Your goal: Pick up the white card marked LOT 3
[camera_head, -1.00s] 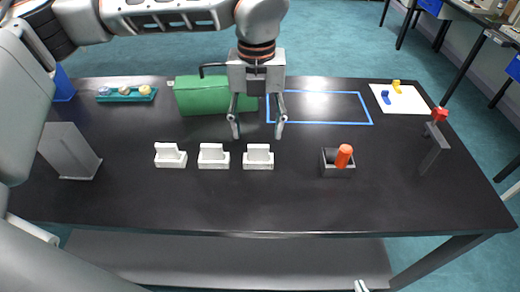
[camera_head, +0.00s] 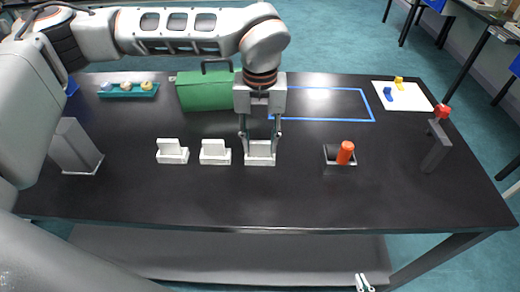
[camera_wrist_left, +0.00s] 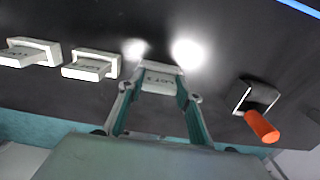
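Three white cards stand in white holders in a row: the left card (camera_head: 169,146), the middle card (camera_head: 213,147) and the right-hand card (camera_head: 260,148). They also show in the wrist view, lettered LOT with blurred numbers: the left (camera_wrist_left: 28,50), the middle (camera_wrist_left: 88,66) and the right-hand card (camera_wrist_left: 161,80). My left gripper (camera_head: 260,146) points down over the right-hand card. Its fingers lie against the card's two side edges and look shut on it, with the card still at its holder. Only the tip of my right gripper (camera_head: 363,283) shows at the bottom edge.
An orange-handled item (camera_head: 345,152) sits in a dark holder to the right. A green case (camera_head: 205,92) stands behind the cards, and a teal rack (camera_head: 128,90) is at the back left. A blue outlined area (camera_head: 330,120) and the table front are clear.

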